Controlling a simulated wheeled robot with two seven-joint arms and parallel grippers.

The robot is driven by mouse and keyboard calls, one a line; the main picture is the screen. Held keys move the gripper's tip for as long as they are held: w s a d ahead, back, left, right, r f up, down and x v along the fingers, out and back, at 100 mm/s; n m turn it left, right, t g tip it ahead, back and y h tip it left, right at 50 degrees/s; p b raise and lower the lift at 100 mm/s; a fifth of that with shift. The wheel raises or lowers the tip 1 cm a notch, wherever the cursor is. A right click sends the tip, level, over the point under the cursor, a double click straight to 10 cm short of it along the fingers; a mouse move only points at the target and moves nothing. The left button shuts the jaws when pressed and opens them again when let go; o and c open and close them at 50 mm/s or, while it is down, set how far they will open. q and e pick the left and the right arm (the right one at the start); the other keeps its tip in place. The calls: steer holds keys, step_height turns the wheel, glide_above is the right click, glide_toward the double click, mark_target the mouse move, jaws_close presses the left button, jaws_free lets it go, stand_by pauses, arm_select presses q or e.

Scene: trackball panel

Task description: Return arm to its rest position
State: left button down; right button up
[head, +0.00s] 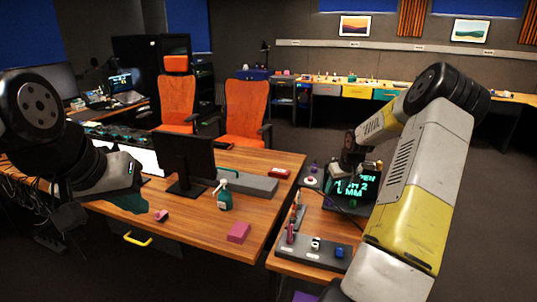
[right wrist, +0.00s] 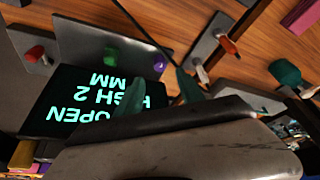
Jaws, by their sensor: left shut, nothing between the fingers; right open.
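A black screen (head: 352,188) with bright green text stands on the right-hand wooden desk. It also shows upside down in the right wrist view (right wrist: 75,115). My right gripper (head: 347,168) is in front of the screen's upper left. In the right wrist view my right gripper's (right wrist: 160,92) two teal fingertips are apart with no object seen between them, and the near finger tip overlaps the screen. A purple ball (right wrist: 159,63), a green knob (right wrist: 110,55) and a red knob (right wrist: 34,53) sit on plates beside the screen. My left gripper (head: 137,204) is shut and empty over the left desk.
A grey panel (head: 325,262) with small coloured controls lies on the right desk's front. Orange chairs stand behind.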

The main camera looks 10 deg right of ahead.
steer(key=s+a+r+h, duration=0.1)
steer(key=s+a+r, duration=0.5)
steer(key=a+r, duration=0.35)
steer(key=s+a+r, duration=0.6)
steer(key=a+r, duration=0.2)
steer(key=r, duration=0.3)
steer(key=s+a+r+y, duration=0.1)
steer(key=s+a, duration=0.2)
steer(key=s, duration=0.4)
steer(key=s+a+r+t+y, duration=0.1)
steer(key=s+a+r, duration=0.1)
steer(key=s+a, duration=0.2)
steer(key=s+a+r+y, duration=0.1)
steer(key=s+a, duration=0.2)
steer(key=s, duration=0.6)
steer(key=shift+s+a+r+t, duration=0.35)
steer(key=shift+a+t, duration=0.05)
steer(key=shift+d, duration=0.15)
